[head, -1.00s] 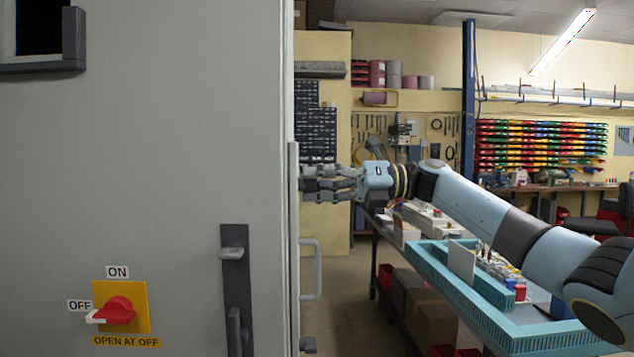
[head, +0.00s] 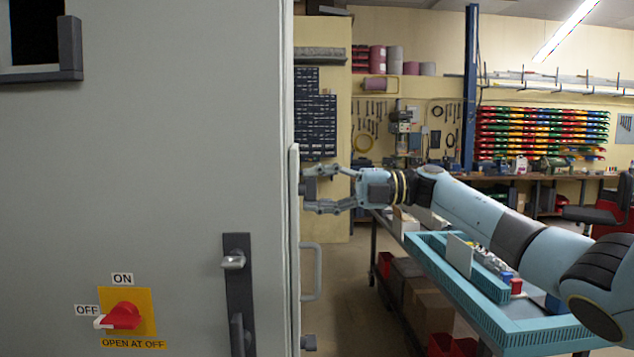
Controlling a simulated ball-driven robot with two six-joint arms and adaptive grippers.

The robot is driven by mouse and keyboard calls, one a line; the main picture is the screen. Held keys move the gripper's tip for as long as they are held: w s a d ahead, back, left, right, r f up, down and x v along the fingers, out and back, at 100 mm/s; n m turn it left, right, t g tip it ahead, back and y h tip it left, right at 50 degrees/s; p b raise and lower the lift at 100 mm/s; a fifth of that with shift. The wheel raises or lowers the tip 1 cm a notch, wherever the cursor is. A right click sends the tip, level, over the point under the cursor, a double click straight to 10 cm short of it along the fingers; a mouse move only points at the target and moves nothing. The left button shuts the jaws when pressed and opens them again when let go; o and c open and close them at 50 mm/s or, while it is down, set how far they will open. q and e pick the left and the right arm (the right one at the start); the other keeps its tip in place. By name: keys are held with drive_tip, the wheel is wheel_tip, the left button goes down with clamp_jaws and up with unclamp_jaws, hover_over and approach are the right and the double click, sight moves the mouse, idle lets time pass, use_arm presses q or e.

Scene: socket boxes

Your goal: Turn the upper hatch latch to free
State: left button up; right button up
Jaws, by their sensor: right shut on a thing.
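The grey cabinet (head: 150,190) fills the left half, and a pale hatch panel (head: 294,240) shows edge-on along its right side. My right gripper (head: 308,189) is at the upper part of this hatch, its two fingers one above the other, shut on the upper hatch latch. The latch is small, dark and mostly hidden between the fingers, so its exact angle is hard to tell. The lower hatch latch (head: 308,343) is a dark knob near the bottom of the picture. A grey bow handle (head: 314,271) sits between the two. My left gripper is not in view.
The cabinet front has a red rotary switch (head: 124,316) on a yellow plate, its pale tip towards OFF, and a dark door handle plate (head: 238,290). A blue tray (head: 470,290) on a bench lies below my right arm. Open floor shows beside the hatch.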

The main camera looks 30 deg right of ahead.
drive_tip(key=shift+m, duration=0.5)
drive_tip(key=o, duration=1.2)
drive_tip(key=shift+c, duration=0.2)
drive_tip(key=v, duration=1.2)
drive_tip(key=shift+w+d, duration=0.1)
